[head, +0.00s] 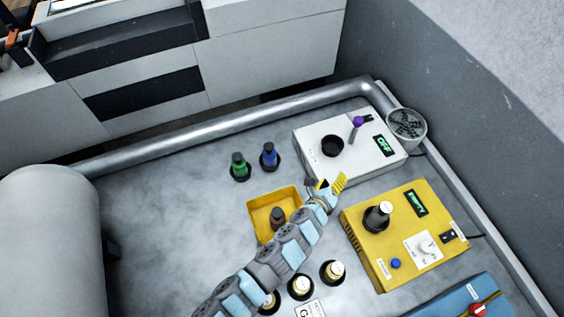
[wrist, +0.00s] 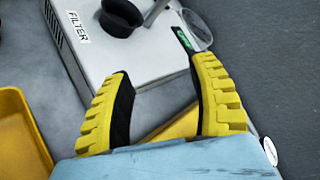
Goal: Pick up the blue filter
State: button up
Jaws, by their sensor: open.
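The blue filter (head: 269,155) stands upright in a round black holder on the grey table, just right of a similar green piece (head: 238,163). My gripper (head: 327,184) is open near the front edge of the white box (head: 308,141), to the right of the blue filter and nearer the camera, clearly apart from it. In the wrist view my gripper (wrist: 162,75) shows two yellow ribbed fingers spread wide with nothing between them. The blue filter does not show in the wrist view.
The white box, labelled FILTER, has a black cup (head: 332,146) and a purple-topped lever (head: 357,124). A yellow tray (head: 259,205) with a dark piece lies left of my gripper, a yellow device (head: 385,262) right. Several black-based bottles (head: 334,271) stand by my arm.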

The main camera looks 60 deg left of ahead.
jog(key=s+a+f+m+g+y+b, duration=0.1)
jog(key=s+a+f+g, duration=0.1)
jog(key=a, duration=0.2)
jog(key=s+a+f+g+y+b, duration=0.1)
jog(key=s+a+f, duration=0.1)
jog(key=s+a, duration=0.15)
jog(key=m+g+y+b, duration=0.1)
jog(key=g+y+b, duration=0.15)
jog(key=g, duration=0.25)
send_near(270, 151)
jog(key=shift+y, duration=0.25)
jog(key=shift+s+f+b+x, duration=0.15)
jog(key=shift+b+x, duration=0.2)
jog(key=shift+x, duration=1.9)
jog(key=shift+s+f+b+x, duration=0.15)
jog(key=shift+b+x, duration=0.2)
jog(key=shift+x, duration=1.9)
jog(key=shift+w+a+f+b, duration=0.2)
jog(key=shift+w+a+b, duration=0.2)
jog(key=shift+a, duration=0.25)
jog(key=shift+w+a+f+b, duration=0.2)
jog(key=shift+w+a+b, duration=0.2)
jog(key=shift+a, duration=0.25)
jog(key=shift+b+x, duration=0.55)
jog(key=shift+x, duration=0.25)
jog(key=shift+w+a+f, duration=0.1)
jog(key=shift+a, duration=0.05)
grip_shut()
